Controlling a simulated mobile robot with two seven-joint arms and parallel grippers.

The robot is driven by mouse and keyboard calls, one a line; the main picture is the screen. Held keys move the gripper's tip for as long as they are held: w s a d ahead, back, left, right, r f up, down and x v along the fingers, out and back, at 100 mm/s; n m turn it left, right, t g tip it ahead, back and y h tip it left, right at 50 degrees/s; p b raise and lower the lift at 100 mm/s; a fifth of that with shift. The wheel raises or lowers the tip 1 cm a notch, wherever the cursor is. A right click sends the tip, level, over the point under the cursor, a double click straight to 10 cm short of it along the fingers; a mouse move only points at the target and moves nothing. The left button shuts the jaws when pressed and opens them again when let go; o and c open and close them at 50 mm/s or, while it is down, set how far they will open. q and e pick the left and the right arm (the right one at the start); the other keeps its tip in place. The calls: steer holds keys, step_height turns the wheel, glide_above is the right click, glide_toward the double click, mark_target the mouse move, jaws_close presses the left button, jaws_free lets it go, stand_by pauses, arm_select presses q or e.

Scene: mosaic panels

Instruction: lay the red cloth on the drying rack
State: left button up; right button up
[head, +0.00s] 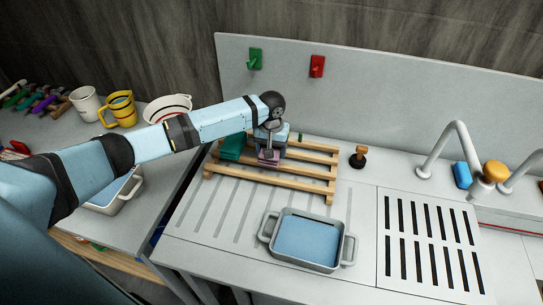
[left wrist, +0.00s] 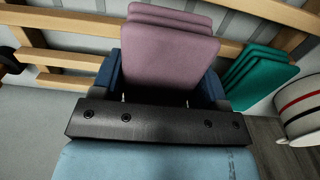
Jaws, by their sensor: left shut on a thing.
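The wooden slatted drying rack (head: 275,183) stands on the grey counter near the back panel. My left gripper (head: 270,138) is over its middle, pointing down, shut on a folded mauve-pink cloth (head: 268,158). The cloth looks mauve rather than clear red. In the left wrist view the folded cloth (left wrist: 170,45) sits in layers between the two blue fingers. I cannot tell whether it touches the slats. A folded green cloth (head: 231,148) is on the rack just left of it, also visible in the wrist view (left wrist: 258,75). My right gripper is not in view.
A grey basin of blue water (head: 305,240) stands in front of the rack. A dark stopper with a wooden handle (head: 359,157) is to its right. A white bowl (head: 167,107), a yellow mug (head: 121,109) and a white mug (head: 87,103) stand on the left counter. The rack's right part is bare.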

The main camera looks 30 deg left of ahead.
arm_select(q)
steer(key=shift+f, duration=1.8)
steer(key=shift+f, duration=0.1)
steer(key=o, duration=0.9)
step_height(320, 180, up, 11)
steer(key=shift+r+b, duration=0.1)
steer(key=shift+b, duration=0.5)
steer(key=shift+r, duration=0.55)
